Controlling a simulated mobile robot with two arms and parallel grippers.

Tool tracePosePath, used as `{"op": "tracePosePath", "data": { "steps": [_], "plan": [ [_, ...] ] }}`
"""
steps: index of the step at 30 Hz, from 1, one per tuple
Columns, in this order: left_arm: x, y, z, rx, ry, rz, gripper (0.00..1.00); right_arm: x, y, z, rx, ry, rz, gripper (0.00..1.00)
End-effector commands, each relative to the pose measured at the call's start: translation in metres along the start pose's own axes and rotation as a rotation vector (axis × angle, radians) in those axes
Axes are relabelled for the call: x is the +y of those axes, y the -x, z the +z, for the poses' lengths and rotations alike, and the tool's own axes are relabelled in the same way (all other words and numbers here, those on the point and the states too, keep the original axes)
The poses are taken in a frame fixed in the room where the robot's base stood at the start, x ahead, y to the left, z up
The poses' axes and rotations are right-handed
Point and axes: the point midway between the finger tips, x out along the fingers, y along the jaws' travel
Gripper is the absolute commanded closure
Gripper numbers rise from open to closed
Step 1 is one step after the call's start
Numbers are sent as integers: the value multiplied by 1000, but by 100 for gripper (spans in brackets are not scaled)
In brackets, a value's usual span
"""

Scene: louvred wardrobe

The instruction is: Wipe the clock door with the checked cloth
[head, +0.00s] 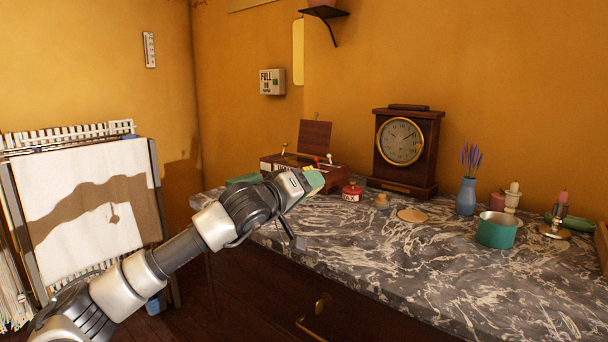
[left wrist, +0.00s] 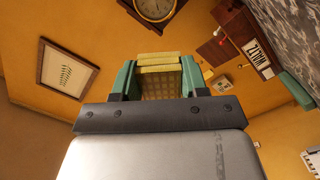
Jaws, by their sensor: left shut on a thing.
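The wooden clock (head: 402,175) stands upright on the marble top against the wall. Its round, brass-rimmed door (head: 401,141) faces the room and looks closed. In the left wrist view the clock (left wrist: 155,8) shows upside down at the top edge, partly cut off. My left gripper (head: 314,181) is in the air over the marble top, left of the clock and apart from it. Its green fingers (left wrist: 160,78) are shut on the folded yellowish checked cloth (left wrist: 160,62). The cloth is hardly visible in the head view. My right gripper is not in view.
A red tin (head: 352,193), a small jar (head: 382,201) and a round mat (head: 411,215) are in front of the clock. A wooden box (head: 320,172) with raised lid is behind my gripper. A blue vase (head: 466,197) and green pot (head: 496,230) stand right. The front marble is clear.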

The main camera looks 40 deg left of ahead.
Motion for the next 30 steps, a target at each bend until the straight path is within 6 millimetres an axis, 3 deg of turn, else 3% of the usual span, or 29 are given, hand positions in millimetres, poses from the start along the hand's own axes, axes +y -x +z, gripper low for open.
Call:
{"op": "tracePosePath", "data": {
  "steps": [11,17,24,30],
  "plan": [
    [1,37,74,-68,0,57,82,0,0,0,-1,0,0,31],
    [4,69,136,-119,6,110,82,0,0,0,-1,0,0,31],
    [8,116,224,-187,19,185,82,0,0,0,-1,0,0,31],
    [10,146,282,-236,10,233,82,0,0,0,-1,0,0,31]
  ]
}}
